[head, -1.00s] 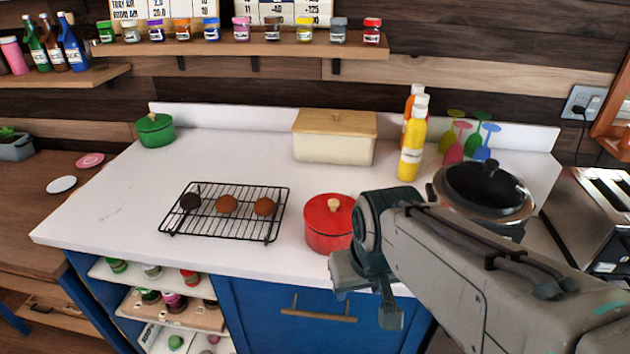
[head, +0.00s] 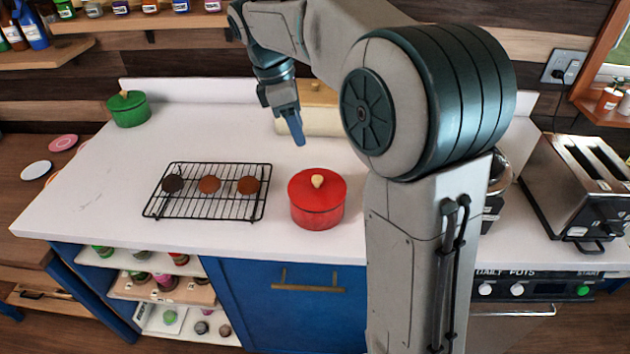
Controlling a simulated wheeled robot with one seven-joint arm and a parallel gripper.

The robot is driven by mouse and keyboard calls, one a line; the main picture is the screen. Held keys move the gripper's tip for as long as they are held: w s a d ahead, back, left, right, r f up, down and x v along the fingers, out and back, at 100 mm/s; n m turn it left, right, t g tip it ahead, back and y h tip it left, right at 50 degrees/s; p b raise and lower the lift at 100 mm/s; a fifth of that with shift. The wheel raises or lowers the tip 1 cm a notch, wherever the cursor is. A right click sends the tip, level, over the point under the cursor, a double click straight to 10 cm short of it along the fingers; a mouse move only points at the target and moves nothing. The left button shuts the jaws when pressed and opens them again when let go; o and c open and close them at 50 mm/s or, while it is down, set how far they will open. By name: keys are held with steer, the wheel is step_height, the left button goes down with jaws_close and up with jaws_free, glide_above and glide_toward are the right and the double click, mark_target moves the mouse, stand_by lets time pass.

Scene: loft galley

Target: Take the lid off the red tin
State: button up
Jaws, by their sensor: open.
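The red tin (head: 318,212) stands upright on the white counter, right of the wire rack. Its red lid (head: 312,188) with a pale knob (head: 318,181) sits on top of it. My gripper (head: 296,138) hangs above and behind the tin, pointing down, apart from the lid. It is open with nothing seen in it; the fingers overlap in this view.
A wire rack (head: 207,212) with three round brown items is left of the tin. A cream box (head: 325,124) with a wooden lid stands behind, partly hidden by my arm. A green pot (head: 128,111) is at the back left.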

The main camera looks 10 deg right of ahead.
glide_above(317, 178)
steer(key=a, duration=0.2)
steer(key=f, duration=0.7)
steer(key=shift+w+f, duration=0.3)
steer(key=x, duration=0.5)
steer(key=shift+s+d+f+p, duration=0.15)
steer(key=shift+f+p, duration=0.15)
steer(key=shift+p, duration=0.05)
jaws_close()
